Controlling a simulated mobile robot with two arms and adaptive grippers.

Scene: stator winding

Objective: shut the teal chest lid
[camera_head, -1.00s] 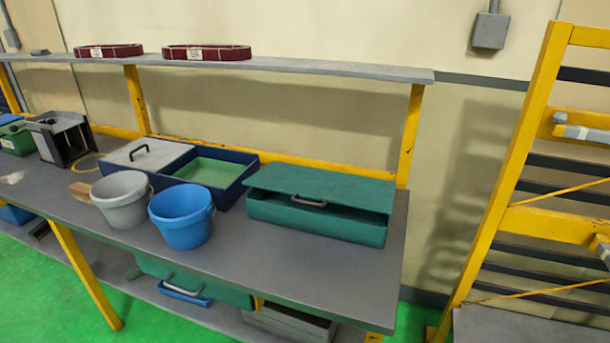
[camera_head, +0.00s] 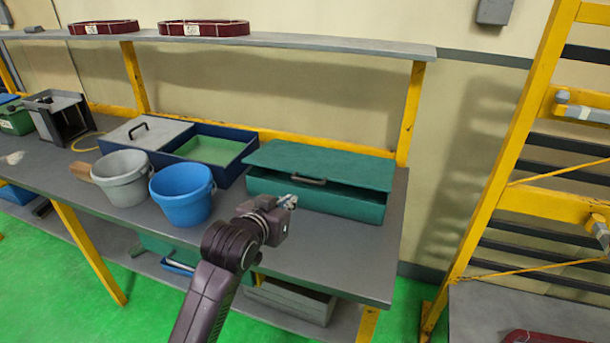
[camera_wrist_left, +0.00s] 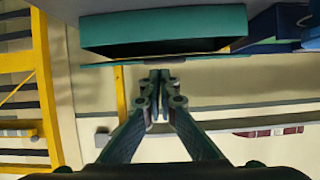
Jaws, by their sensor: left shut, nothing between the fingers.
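The teal chest (camera_head: 352,208) stands at the right end of the grey workbench. Its flat lid (camera_head: 325,160), with a grey handle (camera_head: 308,180) at the front edge, is partly open, with a dark gap under the front edge. My left gripper (camera_head: 288,201) is in front of the chest, low and left of its centre, near the handle. In the left wrist view the picture is inverted; the shut, empty left gripper (camera_wrist_left: 160,76) points toward the chest body (camera_wrist_left: 165,22) and the lid's edge (camera_wrist_left: 190,58). Whether it touches the chest is unclear. My right gripper is not in view.
A blue bucket (camera_head: 181,195) and a grey bucket (camera_head: 122,180) stand left of the chest. A dark blue tray (camera_head: 236,168) lies behind them. A grey shelf (camera_head: 300,42) runs above the bench. The bench's front right is clear.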

